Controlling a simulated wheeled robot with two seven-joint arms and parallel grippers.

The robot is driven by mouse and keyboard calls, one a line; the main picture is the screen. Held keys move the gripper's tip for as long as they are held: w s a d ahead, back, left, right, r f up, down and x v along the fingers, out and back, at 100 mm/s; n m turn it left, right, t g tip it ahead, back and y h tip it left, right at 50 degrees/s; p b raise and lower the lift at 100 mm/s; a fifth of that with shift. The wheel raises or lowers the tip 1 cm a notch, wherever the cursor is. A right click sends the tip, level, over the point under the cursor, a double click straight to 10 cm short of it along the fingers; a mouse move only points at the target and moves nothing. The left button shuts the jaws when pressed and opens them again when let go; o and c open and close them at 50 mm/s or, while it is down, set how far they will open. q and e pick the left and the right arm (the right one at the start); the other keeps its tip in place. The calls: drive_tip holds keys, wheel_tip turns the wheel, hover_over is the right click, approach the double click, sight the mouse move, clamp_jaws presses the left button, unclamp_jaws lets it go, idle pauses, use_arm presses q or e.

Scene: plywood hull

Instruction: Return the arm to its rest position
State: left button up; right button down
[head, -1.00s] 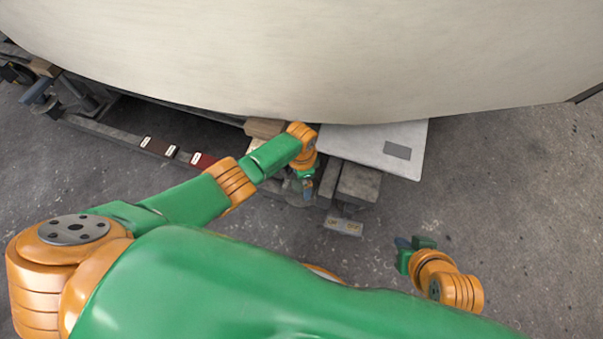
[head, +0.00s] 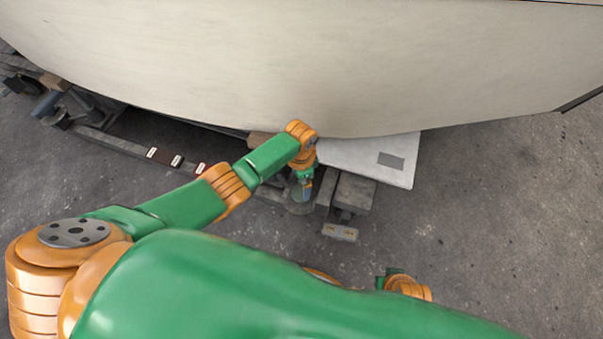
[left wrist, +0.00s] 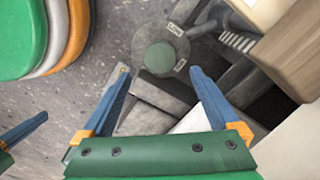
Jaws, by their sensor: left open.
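My left arm reaches in from the left in the head view. Its gripper (head: 306,188) points down beside the hull's lower edge. In the left wrist view its two blue fingers (left wrist: 162,98) are spread apart with nothing between them. Beyond them is a round grey disc with a green knob (left wrist: 160,58). My right gripper (head: 388,274) shows low in the head view, close to my green body. My body partly hides its arm, and its finger opening is unclear.
The pale plywood hull (head: 290,65) overhangs the top. A light grey panel (head: 362,160) and grey blocks (head: 354,193) lie under its edge, right of the left gripper. A dark rail with labelled blocks (head: 163,156) runs left. Open concrete floor (head: 500,230) lies right.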

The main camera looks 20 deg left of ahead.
use_arm(q)
drive_tip(key=shift+s+d, duration=0.1)
drive_tip(key=s+d+n+t+h, duration=0.1)
drive_tip(key=s+d+n+h, duration=0.15)
drive_tip(key=s, duration=0.55)
drive_tip(key=s+a+r+n+t+y, duration=0.2)
drive_tip(key=s+a+r+n+t, duration=0.1)
drive_tip(key=s+a+r+n, duration=0.45)
wheel_tip(320, 180, down, 15)
drive_tip(key=s+a+m+g, duration=0.1)
drive_tip(key=s+g, duration=0.1)
drive_tip(key=s, duration=0.1)
drive_tip(key=s+a+r+p, duration=0.1)
drive_tip(key=s+r+p, duration=0.5)
drive_tip(key=r+p, duration=0.6)
drive_tip(key=s+a+r+g+p, duration=0.1)
drive_tip(key=s+r+p, duration=0.5)
drive_tip(key=r+p, duration=0.7)
drive_tip(key=p, duration=1.1)
drive_tip(key=shift+r+m, duration=0.2)
drive_tip(key=shift+m, duration=0.2)
use_arm(e)
drive_tip(key=s+r, duration=0.4)
drive_tip(key=r, duration=0.4)
drive_tip(key=s+d+r+g, duration=0.1)
drive_tip(key=s+r, duration=0.3)
drive_tip(key=r, duration=0.4)
drive_tip(key=s+d+r, duration=0.1)
drive_tip(key=s+r, duration=0.4)
drive_tip(key=r, duration=0.4)
